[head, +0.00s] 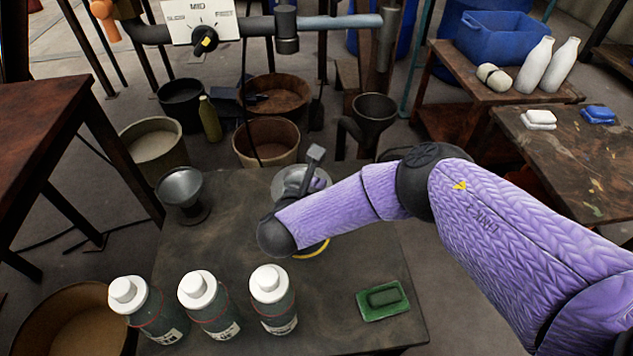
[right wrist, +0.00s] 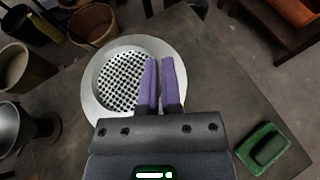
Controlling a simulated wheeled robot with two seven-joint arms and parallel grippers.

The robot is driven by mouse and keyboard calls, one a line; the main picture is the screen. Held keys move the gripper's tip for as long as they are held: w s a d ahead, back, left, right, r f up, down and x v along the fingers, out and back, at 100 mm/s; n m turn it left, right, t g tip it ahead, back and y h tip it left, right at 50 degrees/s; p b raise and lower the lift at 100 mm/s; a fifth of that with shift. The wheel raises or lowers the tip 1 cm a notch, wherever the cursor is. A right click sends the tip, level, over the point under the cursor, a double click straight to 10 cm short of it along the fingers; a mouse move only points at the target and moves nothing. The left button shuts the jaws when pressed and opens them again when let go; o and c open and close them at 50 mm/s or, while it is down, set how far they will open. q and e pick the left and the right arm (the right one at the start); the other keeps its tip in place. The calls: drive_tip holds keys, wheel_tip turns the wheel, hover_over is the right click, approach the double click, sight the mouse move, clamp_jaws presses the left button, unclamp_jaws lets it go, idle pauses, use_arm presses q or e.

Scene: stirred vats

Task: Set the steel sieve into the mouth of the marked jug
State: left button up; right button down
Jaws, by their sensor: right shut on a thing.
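The steel sieve, a wide pale rim around a perforated bowl, shows in the right wrist view (right wrist: 96,100) and partly behind my forearm in the head view (head: 287,176). My right gripper (right wrist: 160,62) is shut on the sieve at its right side. In the head view the gripper (head: 318,184) is mostly behind my own arm. A yellow band, seemingly on the marked jug (head: 314,249), shows just under my wrist; the rest of the jug is hidden. I cannot tell whether the sieve touches or sits in the jug. My left gripper is out of view.
On the dark table (head: 225,240) stand a steel funnel-shaped vessel (head: 181,187), three white-capped bottles (head: 211,310) along the front, and a green dish (head: 383,300) at right. Vats (head: 268,140) stand behind. Bare tabletop lies between the funnel-shaped vessel and my wrist.

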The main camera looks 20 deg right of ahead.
drive_tip(key=shift+f, duration=0.1)
drive_tip(key=shift+f+b, duration=0.4)
drive_tip(key=shift+f, duration=0.2)
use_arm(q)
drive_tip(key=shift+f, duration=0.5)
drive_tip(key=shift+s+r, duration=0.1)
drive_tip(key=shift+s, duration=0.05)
use_arm(e)
drive_tip(key=c, duration=0.7)
unclamp_jaws()
drive_tip(key=shift+c, duration=0.2)
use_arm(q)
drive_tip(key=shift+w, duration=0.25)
